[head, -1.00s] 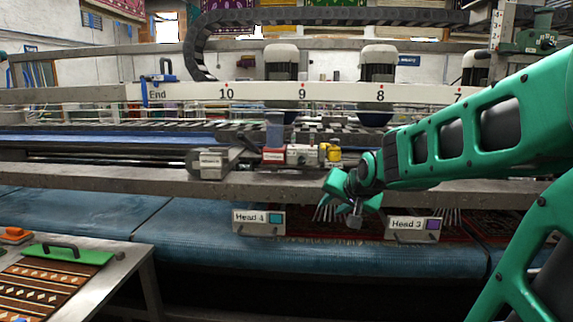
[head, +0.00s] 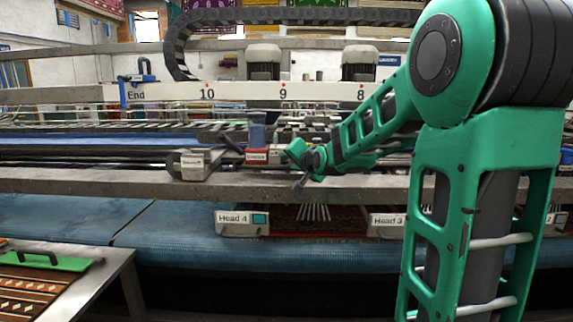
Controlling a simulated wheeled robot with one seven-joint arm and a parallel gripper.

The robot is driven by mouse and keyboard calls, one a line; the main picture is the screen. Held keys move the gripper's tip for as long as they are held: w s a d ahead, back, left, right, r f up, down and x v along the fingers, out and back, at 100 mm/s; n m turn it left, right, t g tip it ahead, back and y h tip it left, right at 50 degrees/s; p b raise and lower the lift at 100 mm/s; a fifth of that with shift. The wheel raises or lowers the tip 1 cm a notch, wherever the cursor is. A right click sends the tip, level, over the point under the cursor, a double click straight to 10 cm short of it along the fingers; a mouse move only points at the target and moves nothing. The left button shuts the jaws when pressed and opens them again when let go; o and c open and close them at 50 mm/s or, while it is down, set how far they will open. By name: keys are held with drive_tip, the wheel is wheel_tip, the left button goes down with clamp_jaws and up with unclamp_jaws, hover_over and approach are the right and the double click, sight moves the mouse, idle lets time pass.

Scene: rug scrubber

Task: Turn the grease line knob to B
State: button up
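A small assembly with a red labelled block (head: 256,156) sits behind the grey front rail in the head view, below a dark blue-grey cylinder (head: 257,133). The label is too small to read surely. I cannot make out a knob or any B mark. My gripper (head: 302,181) is at the end of my green arm, just right of the red block and in front of the assembly's right part, which it hides. It looks apart from the red block, but depth is unclear. The fingers are too small to show whether they are open or shut.
A grey rail (head: 120,182) runs across the front. Grey boxes marked Head 4 (head: 241,223) and Head 3 (head: 385,226) hang below it above the blue belt (head: 170,240). A metal table (head: 100,283) with a patterned rug sample stands at front left.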

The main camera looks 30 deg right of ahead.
sight(284, 161)
drive_tip(key=shift+x, duration=1.5)
